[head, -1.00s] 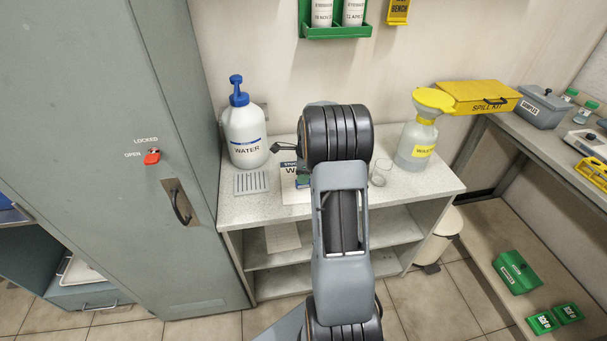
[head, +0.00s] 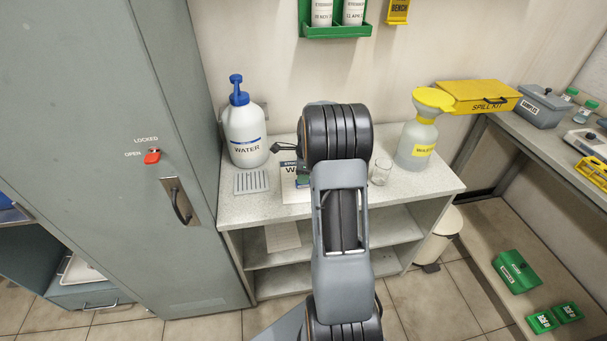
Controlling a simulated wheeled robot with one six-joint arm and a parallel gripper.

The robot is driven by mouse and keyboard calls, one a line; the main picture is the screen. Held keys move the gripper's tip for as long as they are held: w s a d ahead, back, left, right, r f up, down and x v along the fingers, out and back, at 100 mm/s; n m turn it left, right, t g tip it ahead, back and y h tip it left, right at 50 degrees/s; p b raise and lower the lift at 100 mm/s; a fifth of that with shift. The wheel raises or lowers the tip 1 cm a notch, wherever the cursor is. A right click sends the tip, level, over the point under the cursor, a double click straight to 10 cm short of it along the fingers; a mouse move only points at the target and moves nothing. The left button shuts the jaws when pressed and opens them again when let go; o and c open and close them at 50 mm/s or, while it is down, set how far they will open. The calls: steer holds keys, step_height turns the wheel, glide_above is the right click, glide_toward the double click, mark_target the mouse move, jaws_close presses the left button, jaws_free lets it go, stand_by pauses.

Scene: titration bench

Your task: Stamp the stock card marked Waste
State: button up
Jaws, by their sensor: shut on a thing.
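The stock card (head: 288,190) lies on the bench top to the left of my arm. It has a dark blue header band and a large black "W"; the rest of its word is hidden. A small blue-green thing, which looks like the stamp (head: 302,181), shows over the card at the arm's left edge. My gripper (head: 303,169) is almost wholly hidden behind my wrist and forearm, with only a dark sliver showing just above the stamp. It is shut on the stamp. Whether the stamp touches the card cannot be seen.
A white water bottle (head: 244,135) with a blue pump and a grey drip tray (head: 251,181) stand left of the card. A glass beaker (head: 380,172) and a yellow-capped waste bottle (head: 417,140) stand right of my arm. A tall grey cabinet (head: 110,130) bounds the left.

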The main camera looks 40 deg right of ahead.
stand_by(0.6)
steer(key=shift+r+p, duration=2.9)
steer(key=shift+r, duration=0.55)
